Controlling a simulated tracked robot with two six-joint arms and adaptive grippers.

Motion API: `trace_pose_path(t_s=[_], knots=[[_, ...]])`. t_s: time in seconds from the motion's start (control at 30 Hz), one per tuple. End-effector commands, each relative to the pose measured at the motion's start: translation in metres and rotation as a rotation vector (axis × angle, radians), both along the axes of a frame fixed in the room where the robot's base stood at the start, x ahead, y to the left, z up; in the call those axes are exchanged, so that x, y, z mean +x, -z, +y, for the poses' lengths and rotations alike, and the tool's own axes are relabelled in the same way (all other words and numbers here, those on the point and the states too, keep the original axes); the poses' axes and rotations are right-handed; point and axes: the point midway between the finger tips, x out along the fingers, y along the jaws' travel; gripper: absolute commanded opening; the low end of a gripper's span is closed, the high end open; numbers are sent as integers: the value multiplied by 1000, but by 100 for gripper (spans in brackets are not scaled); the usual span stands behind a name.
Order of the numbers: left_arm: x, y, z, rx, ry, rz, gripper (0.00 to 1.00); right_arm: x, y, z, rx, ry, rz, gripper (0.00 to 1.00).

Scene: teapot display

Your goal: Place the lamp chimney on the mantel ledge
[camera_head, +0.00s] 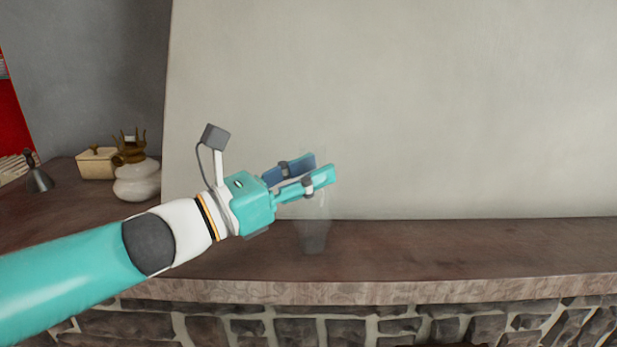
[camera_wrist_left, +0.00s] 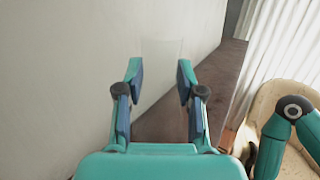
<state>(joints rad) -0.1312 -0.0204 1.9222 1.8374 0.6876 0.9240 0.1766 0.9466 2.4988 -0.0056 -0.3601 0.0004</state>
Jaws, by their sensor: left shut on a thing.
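The lamp chimney (camera_head: 314,236) is clear glass, tall and upright, and hard to see against the pale wall. My left gripper (camera_head: 322,168) is shut on the chimney's upper part, with one finger on each side. In the left wrist view the chimney (camera_wrist_left: 161,52) shows faintly between the fingers of the left gripper (camera_wrist_left: 160,78). The chimney's lower end appears over the mantel ledge (camera_head: 450,250), a dark wooden shelf with a rough front edge. I cannot tell whether it touches the wood. My right gripper is not in view.
A white lamp base with a brass top (camera_head: 137,182), a cream box (camera_head: 97,164) and a dark cone-shaped thing (camera_head: 39,178) stand at the left. The pale wall (camera_head: 420,110) rises behind the ledge. The ledge is clear to the right.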

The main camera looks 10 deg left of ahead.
Motion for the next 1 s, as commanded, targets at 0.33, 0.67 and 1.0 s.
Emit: trace_pose_path(t_s=[0.33,0.67,1.0], knots=[[0,2,0,1,0,3,62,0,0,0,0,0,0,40],[0,1,1,1,0,1,64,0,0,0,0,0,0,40],[-29,8,32,1,-7,-1,64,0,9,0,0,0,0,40]])
